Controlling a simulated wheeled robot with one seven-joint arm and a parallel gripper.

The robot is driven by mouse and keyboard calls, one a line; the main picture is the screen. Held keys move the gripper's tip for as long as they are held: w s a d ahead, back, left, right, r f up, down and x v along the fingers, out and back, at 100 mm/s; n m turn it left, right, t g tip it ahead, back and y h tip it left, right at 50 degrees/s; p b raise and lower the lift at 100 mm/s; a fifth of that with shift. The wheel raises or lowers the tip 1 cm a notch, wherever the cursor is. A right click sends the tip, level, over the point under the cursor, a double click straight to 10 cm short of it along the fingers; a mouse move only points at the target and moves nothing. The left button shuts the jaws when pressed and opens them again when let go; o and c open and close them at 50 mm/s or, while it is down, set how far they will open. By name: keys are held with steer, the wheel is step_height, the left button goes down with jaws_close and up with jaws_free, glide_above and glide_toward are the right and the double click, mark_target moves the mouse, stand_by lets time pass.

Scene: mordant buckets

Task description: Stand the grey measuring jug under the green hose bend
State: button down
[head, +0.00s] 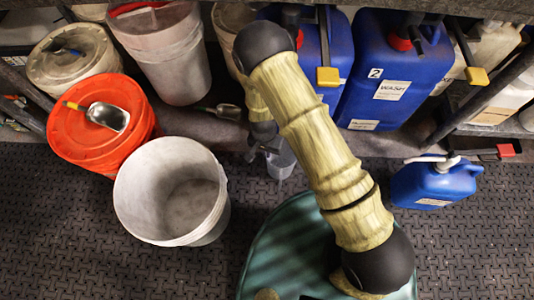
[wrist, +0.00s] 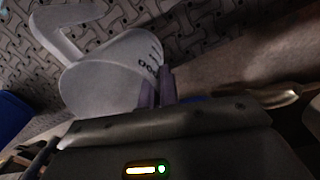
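The grey measuring jug (head: 281,162) shows in the head view just right of my gripper (head: 262,146), partly hidden by my arm. In the wrist view the jug (wrist: 112,72) is large at upper left, with a curved handle and dark marks on its side. My gripper's two purple-grey fingers (wrist: 157,90) are close together at the jug's right edge. One overlaps the jug and the other is just beside its wall. I cannot tell whether they are shut on it. I cannot make out a green hose bend in either view.
A white open bucket (head: 172,195) and a red-lidded bucket (head: 98,125) with a metal scoop (head: 108,116) stand left of the jug. Another scoop (head: 222,110) lies behind. Blue canisters (head: 385,75) line the back; a small blue one (head: 435,184) stands right. Patterned floor is clear at front left.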

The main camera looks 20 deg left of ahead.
steer(key=shift+f, duration=0.4)
steer(key=c, duration=1.6)
jaws_free()
steer(key=shift+c, duration=0.2)
step_height(320, 180, up, 12)
steer(key=p, duration=0.8)
steer(key=shift+a, duration=0.35)
steer(key=shift+r, duration=0.1)
